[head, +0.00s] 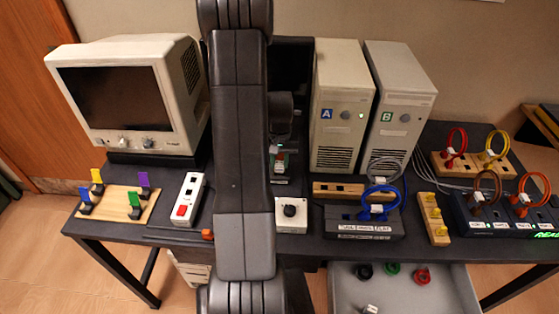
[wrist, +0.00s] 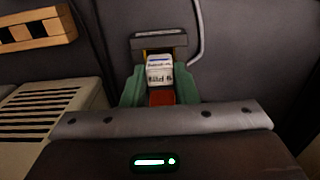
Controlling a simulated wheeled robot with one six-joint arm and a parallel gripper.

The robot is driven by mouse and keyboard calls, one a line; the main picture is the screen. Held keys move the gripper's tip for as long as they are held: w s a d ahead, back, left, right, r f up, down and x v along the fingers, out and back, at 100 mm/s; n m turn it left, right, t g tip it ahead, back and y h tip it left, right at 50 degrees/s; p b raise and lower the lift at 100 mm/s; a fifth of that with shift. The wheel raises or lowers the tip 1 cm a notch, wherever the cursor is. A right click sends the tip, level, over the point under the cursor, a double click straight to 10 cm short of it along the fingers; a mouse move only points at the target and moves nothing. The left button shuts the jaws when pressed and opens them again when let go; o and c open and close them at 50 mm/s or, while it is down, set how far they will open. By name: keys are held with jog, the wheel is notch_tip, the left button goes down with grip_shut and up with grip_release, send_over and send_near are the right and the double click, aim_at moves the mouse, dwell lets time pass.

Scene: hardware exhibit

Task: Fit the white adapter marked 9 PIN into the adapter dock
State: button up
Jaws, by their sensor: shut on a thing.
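My gripper (wrist: 161,92) shows green fingers in the wrist view. It is shut on the white adapter (wrist: 160,72), which has a small printed label that looks upside down and is hard to read. A dark grey dock (wrist: 158,41) with yellowish parts at its mouth lies just beyond the adapter. The adapter's far end is at or very near the dock's mouth; I cannot tell whether it is inside. In the head view my gripper (head: 280,162) is low over the table, beside my arm, which hides most of the dock area.
Beige tower A (head: 338,110) and tower B (head: 400,105) stand right of my gripper. A slotted wooden rack (head: 325,189) and a white knob box (head: 291,215) are close by. A monitor (head: 120,95) and white switch strip (head: 188,196) stand left. An open drawer (head: 440,290) is below.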

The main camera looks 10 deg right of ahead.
jog(key=shift+f+b, duration=1.45)
jog(key=shift+b, duration=0.15)
dwell(2.2)
jog(key=o, duration=1.7)
jog(key=shift+s+r+p, duration=0.1)
jog(key=shift+r+p, duration=2.6)
jog(key=shift+r, duration=1.45)
jog(key=shift+f, duration=0.1)
jog(key=shift+f+b, duration=1.9)
jog(key=shift+f, duration=0.95)
